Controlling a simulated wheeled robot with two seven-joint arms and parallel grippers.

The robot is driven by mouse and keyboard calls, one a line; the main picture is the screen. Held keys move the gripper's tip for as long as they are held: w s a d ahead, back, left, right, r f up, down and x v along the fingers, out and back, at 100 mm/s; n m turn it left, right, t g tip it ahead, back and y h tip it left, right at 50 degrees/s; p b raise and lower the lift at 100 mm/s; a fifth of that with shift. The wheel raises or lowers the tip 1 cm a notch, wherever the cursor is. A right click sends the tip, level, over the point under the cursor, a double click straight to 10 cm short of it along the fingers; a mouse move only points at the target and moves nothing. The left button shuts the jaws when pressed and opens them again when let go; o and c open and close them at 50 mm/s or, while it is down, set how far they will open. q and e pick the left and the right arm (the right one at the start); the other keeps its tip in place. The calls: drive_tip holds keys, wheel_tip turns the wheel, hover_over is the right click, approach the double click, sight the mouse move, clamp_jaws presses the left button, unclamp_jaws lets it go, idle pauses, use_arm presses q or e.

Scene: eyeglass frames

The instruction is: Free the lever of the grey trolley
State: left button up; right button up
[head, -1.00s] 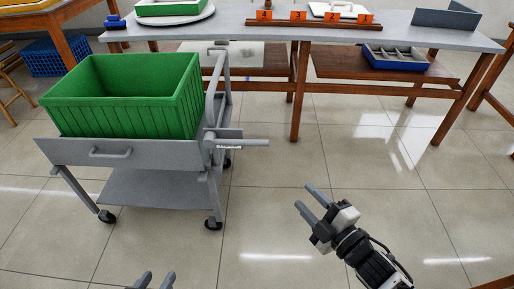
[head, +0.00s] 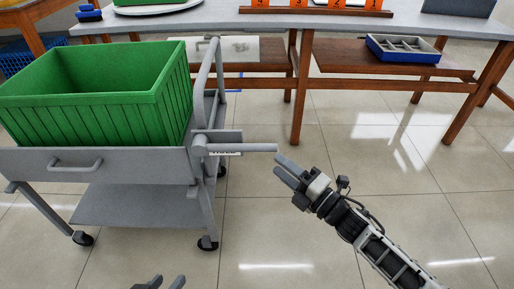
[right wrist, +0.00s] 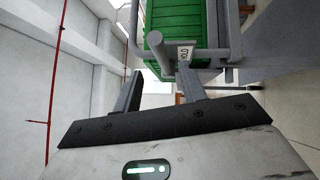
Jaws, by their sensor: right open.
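The grey trolley (head: 125,165) stands at the left with its lever (head: 245,148), a grey bar, sticking out level to the right from its side. In the right wrist view the lever (right wrist: 158,57) shows just beyond and between my fingertips, beside a small label (right wrist: 184,54) that seems to read HOLD. My right gripper (head: 281,169) is open and empty, just right of and slightly below the lever's free end in the head view, apart from it. My left gripper (head: 167,281) shows only its fingertips at the bottom edge, spread apart with nothing visible between them.
A green crate (head: 100,100) sits on the trolley. A long table (head: 220,20) with orange numbered blocks (head: 315,7) stands behind, above a low wooden shelf with a blue-rimmed divided tray (head: 402,48). The tiled floor right of the trolley is clear.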

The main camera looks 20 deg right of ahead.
sight(262, 151)
drive_tip(key=x, duration=0.9)
drive_tip(key=shift+b, duration=0.4)
clamp_jaws()
